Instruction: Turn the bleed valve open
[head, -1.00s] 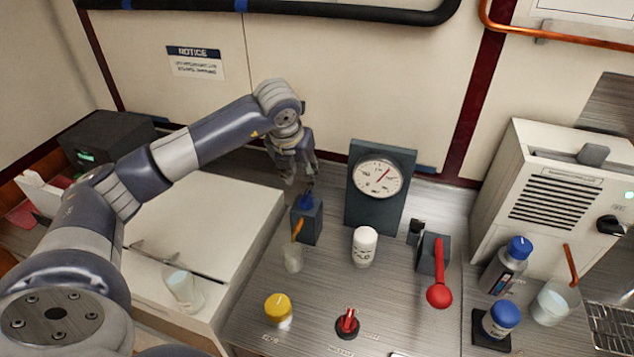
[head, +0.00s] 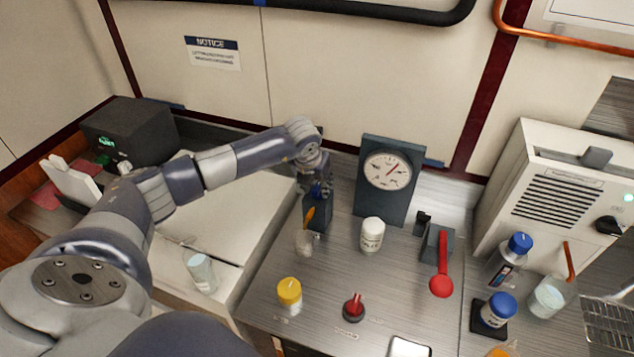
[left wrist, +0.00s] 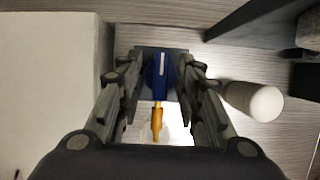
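The bleed valve appears to be the dark block (head: 317,218) with a blue handle on top and an orange spout (head: 309,216). A clear cup (head: 306,243) stands under the spout. My left gripper (head: 318,184) is over the block from behind and above. In the left wrist view, the blue handle (left wrist: 160,75) lies between the two open fingers, with a gap on each side. The handle points roughly in line with the orange spout (left wrist: 157,120). In the head view the gripper partly hides the handle. My right gripper is not in view.
A gauge panel (head: 375,205) and a white bottle (head: 372,236) stand close to the right of the block. A glass (head: 200,272) is at left.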

